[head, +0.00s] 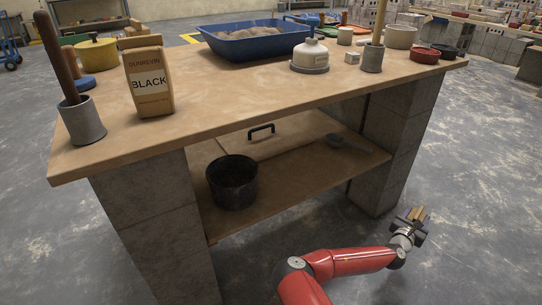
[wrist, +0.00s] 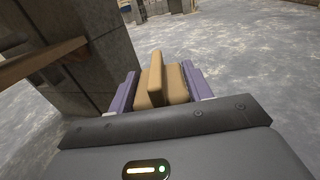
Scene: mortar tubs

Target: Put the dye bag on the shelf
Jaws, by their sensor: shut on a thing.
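A tan bag labelled BLACK (head: 149,82), which looks like the dye bag, stands upright on the bench top at the left. The shelf (head: 290,172) is the wooden board under the bench top, between block piers. My gripper (head: 416,215) is out over the floor to the right of the bench, low and apart from the bag. In the wrist view, my gripper (wrist: 160,90) is shut on a narrow tan piece (wrist: 155,72) between its purple fingers. I cannot tell what that piece is.
A black pot (head: 232,182) and a grey scoop-like tool (head: 345,142) sit on the shelf, with bare board between them. A grey cup (head: 82,122) with a wooden handle stands left of the bag. A blue tub (head: 255,45) and a white jar (head: 310,57) stand further back.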

